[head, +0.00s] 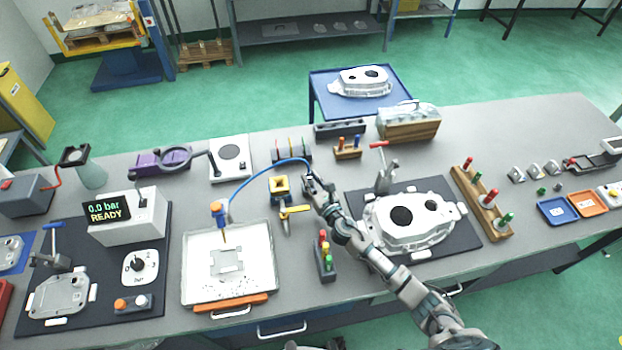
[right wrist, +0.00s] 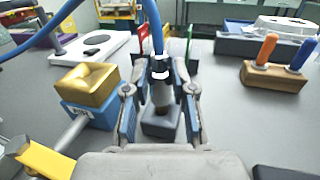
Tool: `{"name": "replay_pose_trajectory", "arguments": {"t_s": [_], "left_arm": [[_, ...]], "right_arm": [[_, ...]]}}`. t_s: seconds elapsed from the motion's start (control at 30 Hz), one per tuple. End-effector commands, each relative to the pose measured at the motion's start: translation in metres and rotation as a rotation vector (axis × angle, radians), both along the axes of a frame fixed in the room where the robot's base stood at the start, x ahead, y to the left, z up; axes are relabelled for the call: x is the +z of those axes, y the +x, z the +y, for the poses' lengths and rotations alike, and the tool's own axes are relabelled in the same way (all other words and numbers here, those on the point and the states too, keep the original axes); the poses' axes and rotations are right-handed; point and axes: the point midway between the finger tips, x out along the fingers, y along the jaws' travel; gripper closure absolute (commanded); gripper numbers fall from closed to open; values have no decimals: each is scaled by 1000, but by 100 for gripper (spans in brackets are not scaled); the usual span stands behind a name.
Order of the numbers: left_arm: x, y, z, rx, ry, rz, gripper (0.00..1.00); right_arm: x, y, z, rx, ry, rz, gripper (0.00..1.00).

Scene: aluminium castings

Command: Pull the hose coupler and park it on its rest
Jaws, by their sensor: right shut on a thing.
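The blue hose (head: 262,172) arches from the left to my right gripper (head: 311,184). In the right wrist view, my right gripper (right wrist: 161,100) is shut on the hose coupler (right wrist: 161,88), a dark and silver fitting held upright with the hose rising from its top. A small grey block (right wrist: 160,121), which looks like the rest, is directly below the coupler. I cannot tell whether they touch. A brass block (head: 280,186) on a blue base stands just left of the gripper and also shows in the right wrist view (right wrist: 87,85). My left gripper is not in view.
A yellow-handled valve (head: 294,210) is close to the gripper's left. Red and green plates (right wrist: 189,45) stand behind it. A wooden block with orange and blue pegs (head: 347,149) is to the right. A large casting (head: 411,222) lies on the dark mat.

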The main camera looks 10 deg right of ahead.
Motion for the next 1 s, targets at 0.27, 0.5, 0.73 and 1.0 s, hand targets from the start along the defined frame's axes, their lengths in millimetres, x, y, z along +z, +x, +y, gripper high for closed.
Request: {"name": "replay_pose_trajectory", "arguments": {"t_s": [0.27, 0.5, 0.73, 1.0], "left_arm": [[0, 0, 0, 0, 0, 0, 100], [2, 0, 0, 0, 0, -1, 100], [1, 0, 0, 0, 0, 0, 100], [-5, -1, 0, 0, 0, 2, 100]], "right_arm": [[0, 0, 0, 0, 0, 0, 100], [0, 0, 0, 0, 0, 0, 100], [-1, 0, 0, 0, 0, 0, 100], [-8, 0, 0, 0, 0, 0, 100]]}}
